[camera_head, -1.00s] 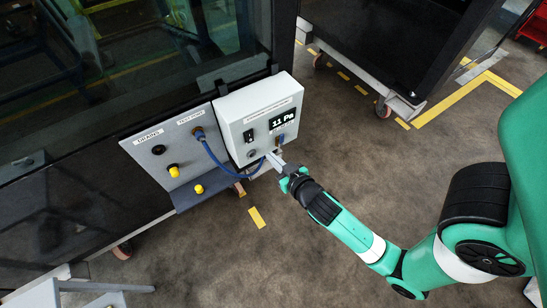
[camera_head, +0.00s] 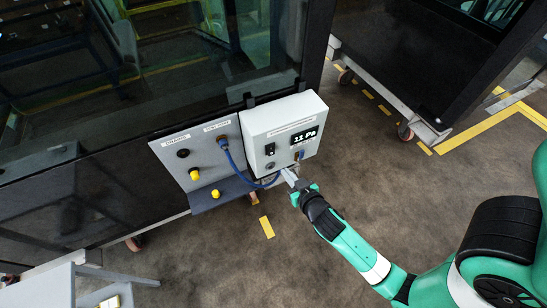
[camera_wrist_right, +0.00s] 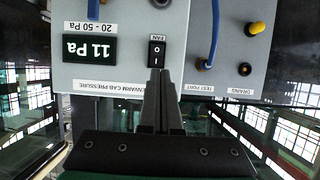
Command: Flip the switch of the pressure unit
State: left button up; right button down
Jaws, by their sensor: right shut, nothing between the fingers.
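The pressure unit is a pale grey box (camera_head: 283,127) on the dark glass-sided cab, with a display (camera_head: 304,138) reading 11 Pa. Its black rocker switch (camera_head: 269,149) is on the left of the front face. In the right wrist view the unit appears upside down, and the switch (camera_wrist_right: 156,53), marked O and I beside the label FAN, is just beyond the fingertips. My right gripper (camera_head: 286,172) is shut and empty, in front of the unit's lower part. Its fingertips (camera_wrist_right: 164,74) overlap the switch's near edge; I cannot tell whether they touch. My left gripper is not in view.
A blue hose (camera_head: 232,163) loops from the test port panel to the unit, close to my right gripper. Another dark trolley (camera_head: 415,60) stands at the right. The floor in front is open.

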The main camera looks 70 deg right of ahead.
aim_at(270, 154)
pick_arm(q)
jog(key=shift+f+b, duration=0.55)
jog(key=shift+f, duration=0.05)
pick_arm(e)
jog(key=x, duration=1.1)
jog(key=shift+w+d, duration=0.15)
jog(key=shift+w, duration=0.05)
